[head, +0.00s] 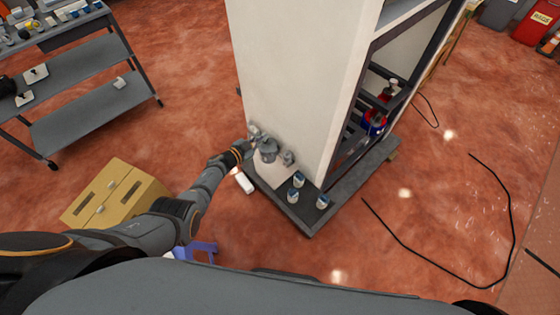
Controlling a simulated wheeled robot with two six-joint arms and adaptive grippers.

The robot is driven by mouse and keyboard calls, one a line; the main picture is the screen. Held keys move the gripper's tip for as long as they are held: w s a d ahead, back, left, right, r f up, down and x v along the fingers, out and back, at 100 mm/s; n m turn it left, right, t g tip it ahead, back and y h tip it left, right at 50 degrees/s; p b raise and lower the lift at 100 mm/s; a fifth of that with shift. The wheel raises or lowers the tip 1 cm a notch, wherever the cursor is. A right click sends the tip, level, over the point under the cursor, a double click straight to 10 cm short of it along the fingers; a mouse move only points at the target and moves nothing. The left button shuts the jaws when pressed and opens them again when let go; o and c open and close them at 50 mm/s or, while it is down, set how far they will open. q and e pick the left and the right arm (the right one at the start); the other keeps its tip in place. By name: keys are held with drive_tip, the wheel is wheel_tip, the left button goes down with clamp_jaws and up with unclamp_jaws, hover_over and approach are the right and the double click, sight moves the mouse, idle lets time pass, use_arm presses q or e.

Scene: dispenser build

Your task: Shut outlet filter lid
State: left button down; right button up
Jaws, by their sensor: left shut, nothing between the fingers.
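A small grey fitting (268,153), which looks like the outlet filter, sits low against the front of the tall white cabinet (297,75). A smaller grey part (288,158) is just to its right. My left gripper (254,142) reaches in from the left and is shut and empty. Its tips are at the upper left side of the fitting; I cannot tell whether they touch. The lid is too small and partly hidden by the gripper, so its angle is unclear. My right gripper is out of view.
Three small blue-and-white cups, one of them in front (293,196), stand on the dark base ledge (305,222). A white block (244,182) lies left of it. A yellow box (115,193) and a grey shelf cart (85,110) are at left. A black cable (430,275) crosses the floor at right.

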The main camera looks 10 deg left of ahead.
sight(262, 145)
use_arm(q)
drive_tip(key=shift+w+a+f, duration=0.2)
drive_tip(key=shift+a+f, duration=0.05)
idle(0.4)
wheel_tip(262, 145, up, 5)
drive_tip(key=p, duration=0.5)
drive_tip(key=p+v, duration=0.3)
drive_tip(key=v, duration=0.6)
drive_tip(key=shift+a+f, duration=0.3)
drive_tip(key=shift+a, duration=0.2)
